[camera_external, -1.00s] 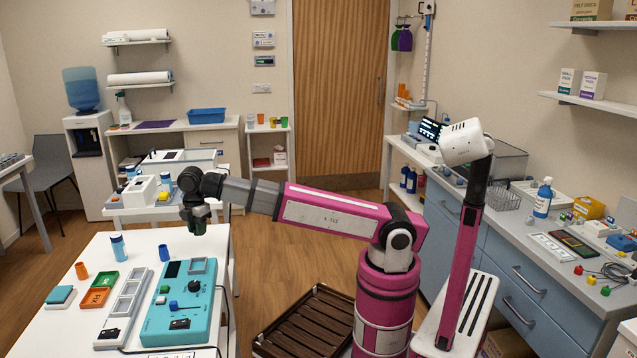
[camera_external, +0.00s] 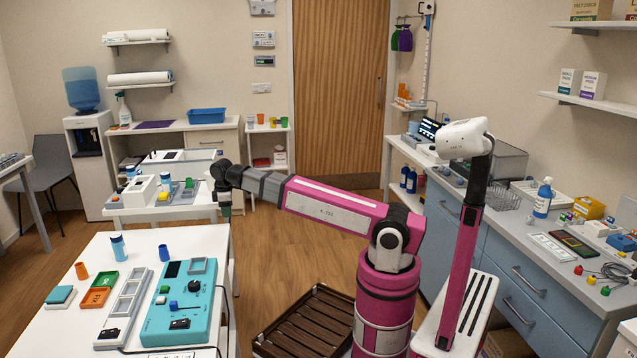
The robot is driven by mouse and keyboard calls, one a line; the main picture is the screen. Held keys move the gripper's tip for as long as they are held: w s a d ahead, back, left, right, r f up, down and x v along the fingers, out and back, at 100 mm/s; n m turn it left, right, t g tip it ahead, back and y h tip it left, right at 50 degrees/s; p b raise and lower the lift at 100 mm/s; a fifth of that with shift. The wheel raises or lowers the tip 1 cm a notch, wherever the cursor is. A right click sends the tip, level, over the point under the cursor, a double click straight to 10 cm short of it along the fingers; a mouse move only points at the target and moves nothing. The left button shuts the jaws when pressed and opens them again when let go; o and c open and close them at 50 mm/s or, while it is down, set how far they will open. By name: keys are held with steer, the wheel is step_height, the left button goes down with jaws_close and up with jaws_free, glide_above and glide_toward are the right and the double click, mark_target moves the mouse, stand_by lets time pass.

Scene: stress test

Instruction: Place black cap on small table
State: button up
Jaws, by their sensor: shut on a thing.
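My gripper (camera_external: 226,212) hangs fingers-down in the gap between the white front table (camera_external: 216,240) and the smaller white table (camera_external: 190,212) behind it. It is close to the right end of that smaller table in the picture, above the floor. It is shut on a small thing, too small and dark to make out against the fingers. I cannot tell from this view whether that is the black cap. No separate black cap stands out on the tables.
The front table carries a teal device (camera_external: 180,315), a grey tray (camera_external: 124,308), a blue bottle (camera_external: 118,246) and small trays. The smaller table holds bottles, a white device (camera_external: 140,190) and blocks. A dark slatted rack (camera_external: 305,325) lies beside my base.

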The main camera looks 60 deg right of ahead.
steer(key=w+d+f+m, duration=0.1)
steer(key=d+f+m, duration=0.15)
steer(key=d, duration=0.65)
steer(key=d+f+m, duration=0.2)
steer(key=d+m, duration=0.2)
steer(key=d, duration=0.4)
steer(key=w+d+f+m, duration=0.15)
steer(key=d+m, duration=0.25)
steer(key=d, duration=0.5)
steer(key=w+r+n, duration=0.3)
steer(key=w+r, duration=0.4)
steer(key=w, duration=0.4)
steer(key=w+r+n, duration=0.3)
steer(key=w+r, duration=0.3)
steer(key=w, duration=0.5)
steer(key=w+r+n, duration=0.3)
steer(key=w+r, duration=0.4)
steer(key=w, duration=0.5)
steer(key=w+a+f+m, duration=0.1)
steer(key=w+a+m, duration=0.5)
steer(key=a+m, duration=0.6)
steer(key=f, duration=0.3)
steer(key=d+f+m, duration=0.1)
steer(key=f, duration=0.2)
steer(key=d+f+m, duration=0.1)
steer(key=f, duration=0.3)
steer(key=shift+w, duration=0.15)
steer(key=shift+f, duration=0.15)
steer(key=o, duration=0.9)
